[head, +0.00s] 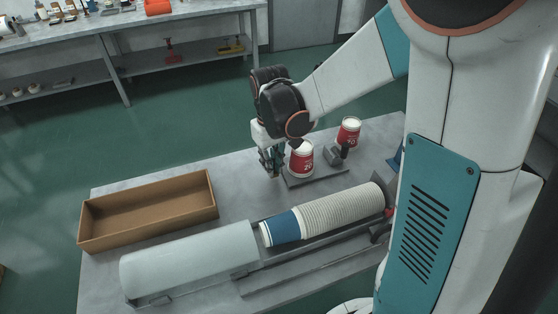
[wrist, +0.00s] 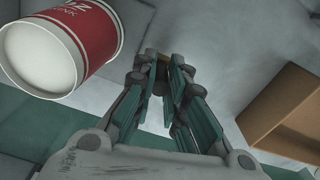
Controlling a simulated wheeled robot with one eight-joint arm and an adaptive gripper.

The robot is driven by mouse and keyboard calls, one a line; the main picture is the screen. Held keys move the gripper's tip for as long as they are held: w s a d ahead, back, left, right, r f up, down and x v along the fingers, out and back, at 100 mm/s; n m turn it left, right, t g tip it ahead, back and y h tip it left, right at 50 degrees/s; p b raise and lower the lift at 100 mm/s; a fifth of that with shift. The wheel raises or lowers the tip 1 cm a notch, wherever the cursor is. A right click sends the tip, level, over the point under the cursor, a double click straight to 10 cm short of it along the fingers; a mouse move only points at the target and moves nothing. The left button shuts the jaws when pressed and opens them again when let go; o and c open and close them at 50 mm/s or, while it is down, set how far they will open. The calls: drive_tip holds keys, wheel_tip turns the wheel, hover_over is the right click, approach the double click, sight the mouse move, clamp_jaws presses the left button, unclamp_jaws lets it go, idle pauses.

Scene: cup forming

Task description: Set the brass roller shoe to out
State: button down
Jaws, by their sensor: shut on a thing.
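My gripper (head: 270,164) points down at the left end of a dark base plate (head: 315,179) that bears two red-and-white cups. In the wrist view my gripper's (wrist: 166,68) teal fingers come together on a small brass-brown piece, which I take for the brass roller shoe (wrist: 163,58). Only a little of it shows between the fingertips, so its setting cannot be read. In the head view the shoe is hidden by the gripper. The near cup (head: 301,161), marked 20, stands just right of the gripper and also shows large in the wrist view (wrist: 62,45).
The second red cup (head: 348,132) stands farther right beside dark blocks. An open cardboard box (head: 150,222) lies at the left. A grey half-tube cover (head: 190,262) and a long stack of white cups (head: 330,213) lie along the front. Bare table lies between box and plate.

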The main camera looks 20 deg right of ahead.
drive_tip(key=shift+a, duration=0.3)
drive_tip(key=c, duration=1.8)
unclamp_jaws()
drive_tip(key=shift+c, duration=0.2)
drive_tip(key=shift+a, duration=0.1)
drive_tip(key=shift+r, duration=0.1)
drive_tip(key=shift+w+r, duration=0.1)
drive_tip(key=shift+r, duration=0.35)
wheel_tip(320, 180, up, 11)
drive_tip(key=shift+s, duration=0.2)
